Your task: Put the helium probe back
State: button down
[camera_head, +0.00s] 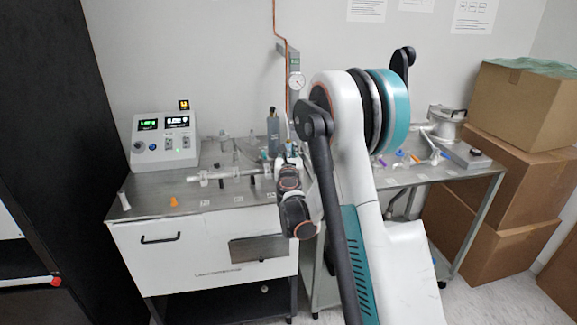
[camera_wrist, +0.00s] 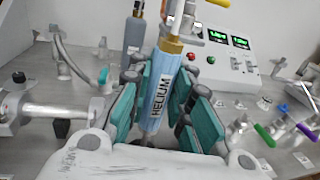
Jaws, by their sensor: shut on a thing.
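The helium probe (camera_wrist: 161,88) is a light blue cylinder labelled HELIUM, with a brass collar and a white upper part. In the wrist view it stands nearly upright, slightly tilted, between the teal finger pads of my gripper (camera_wrist: 163,82). My gripper is shut on it. The probe's lower end is hidden by the gripper, so I cannot tell whether it touches anything below. In the head view my gripper (camera_head: 289,160) is over the right part of the left bench, and the probe is mostly hidden there. I cannot make out the probe's holder.
A grey bottle (camera_head: 273,132) stands just behind my gripper. A control box (camera_head: 163,138) with green displays is at the back left of the steel bench (camera_head: 150,200). Metal pipe fittings (camera_head: 222,176) lie left of my gripper. Cardboard boxes (camera_head: 510,150) are stacked at the right.

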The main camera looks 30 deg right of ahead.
jog(key=shift+f+b, duration=0.6)
jog(key=shift+f, duration=1.5)
jog(key=shift+f, duration=0.1)
jog(key=shift+f+b, duration=0.35)
jog(key=shift+b, duration=0.15)
jog(key=c, duration=1.5)
grip_release()
jog(key=shift+o, duration=0.2)
jog(key=shift+r, duration=0.15)
